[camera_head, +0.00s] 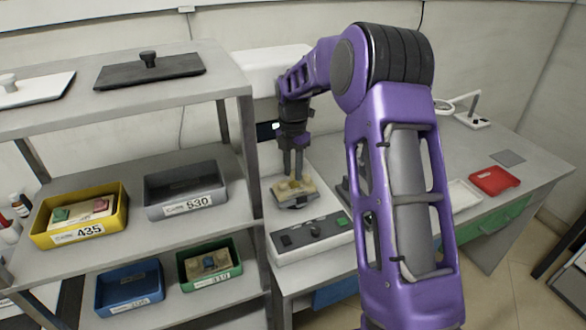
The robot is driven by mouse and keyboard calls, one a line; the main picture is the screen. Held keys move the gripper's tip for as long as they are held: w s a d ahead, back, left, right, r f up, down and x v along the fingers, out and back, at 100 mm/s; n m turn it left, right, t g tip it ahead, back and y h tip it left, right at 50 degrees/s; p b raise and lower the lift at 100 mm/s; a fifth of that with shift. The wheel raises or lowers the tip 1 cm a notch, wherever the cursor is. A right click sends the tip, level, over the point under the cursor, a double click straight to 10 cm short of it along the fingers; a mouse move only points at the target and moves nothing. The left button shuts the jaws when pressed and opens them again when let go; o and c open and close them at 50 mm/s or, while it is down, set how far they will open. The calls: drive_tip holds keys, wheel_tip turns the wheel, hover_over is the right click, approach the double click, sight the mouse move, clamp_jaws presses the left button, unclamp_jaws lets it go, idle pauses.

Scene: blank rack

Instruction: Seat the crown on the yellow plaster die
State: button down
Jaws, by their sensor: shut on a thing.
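My gripper (293,177) points down over a yellowish plaster model (308,186) on a dark stand on the bench. Its fingers are shut on a very small thing, taken to be the crown, which the fingers mostly hide. The fingertips are at or just above the top of the model; I cannot tell whether the crown touches it. A small yellow patch, perhaps the yellow die, shows by the fingertips. It is too small to make out clearly.
A control box (315,235) stands in front of the model. The shelf rack at left holds a yellow tray (82,233), a grey tray (187,208), a blue tray (130,305) and a green tray (227,283). A red tray (495,180) lies on the bench at right.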

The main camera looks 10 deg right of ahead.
drive_tip(key=shift+f+b, duration=0.5)
drive_tip(key=shift+f, duration=0.6)
drive_tip(key=c, duration=0.5)
unclamp_jaws()
drive_tip(key=shift+c, duration=0.2)
drive_tip(key=shift+r, duration=0.15)
